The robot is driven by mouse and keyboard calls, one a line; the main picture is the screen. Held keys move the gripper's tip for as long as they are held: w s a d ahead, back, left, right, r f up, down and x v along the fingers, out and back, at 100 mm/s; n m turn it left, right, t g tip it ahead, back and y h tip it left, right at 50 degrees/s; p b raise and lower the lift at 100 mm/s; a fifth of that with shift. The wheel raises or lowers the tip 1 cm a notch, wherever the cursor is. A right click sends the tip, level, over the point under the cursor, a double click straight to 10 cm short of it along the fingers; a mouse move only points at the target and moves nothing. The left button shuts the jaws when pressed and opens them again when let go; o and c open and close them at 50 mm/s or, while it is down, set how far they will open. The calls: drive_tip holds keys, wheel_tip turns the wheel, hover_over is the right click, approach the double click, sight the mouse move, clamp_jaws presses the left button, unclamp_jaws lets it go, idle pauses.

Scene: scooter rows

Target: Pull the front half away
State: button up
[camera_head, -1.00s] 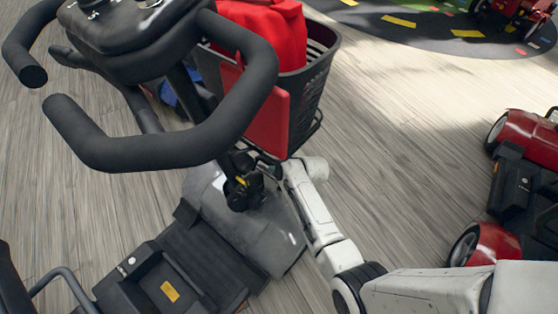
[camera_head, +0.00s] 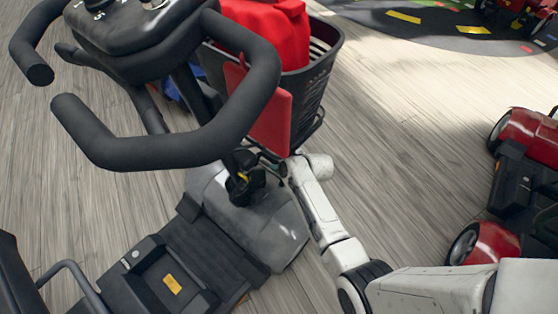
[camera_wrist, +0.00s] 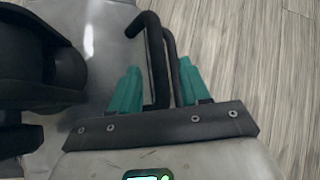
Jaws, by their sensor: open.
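The grey-and-black scooter's front half (camera_head: 262,226) stands on the floor, with a black tiller, looped handlebar (camera_head: 170,150) and front basket (camera_head: 318,85). A black deck with a box (camera_head: 165,275) lies behind it, lower left; I cannot tell whether the two are joined. My gripper (camera_wrist: 158,80), with teal fingers, is open in the wrist view, with a black bent bar (camera_wrist: 157,60) standing between the fingers. I cannot tell whether they touch it. In the head view, the fingers are mostly hidden beside the tiller, under the basket.
A red bag (camera_head: 275,32) sits in the basket. Another scooter, red and black (camera_head: 515,185), stands at the right edge. A dark mat with coloured patches (camera_head: 440,28) lies at the top right. Wooden floor between basket and red scooter is clear.

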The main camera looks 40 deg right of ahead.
drive_tip(key=p+v, duration=0.3)
drive_tip(key=v, duration=0.3)
drive_tip(key=shift+r+p, duration=0.15)
drive_tip(key=shift+p, duration=0.25)
drive_tip(key=s+a+r+n+g, duration=0.3)
drive_tip(key=s+a+r+n, duration=0.1)
drive_tip(key=s+n, duration=0.6)
drive_tip(key=s+a+r+n+g, duration=0.2)
drive_tip(key=s+a+r+n, duration=0.2)
drive_tip(key=s+n, duration=0.65)
drive_tip(key=s+a+r+n+g, duration=0.35)
drive_tip(key=s+a+n, duration=0.2)
drive_tip(key=n, duration=0.75)
wheel_tip(320, 180, up, 29)
drive_tip(key=p, duration=2.9)
drive_tip(key=shift+s+d+y, duration=0.2)
drive_tip(key=shift+d+y, duration=0.2)
drive_tip(key=shift+d, duration=0.1)
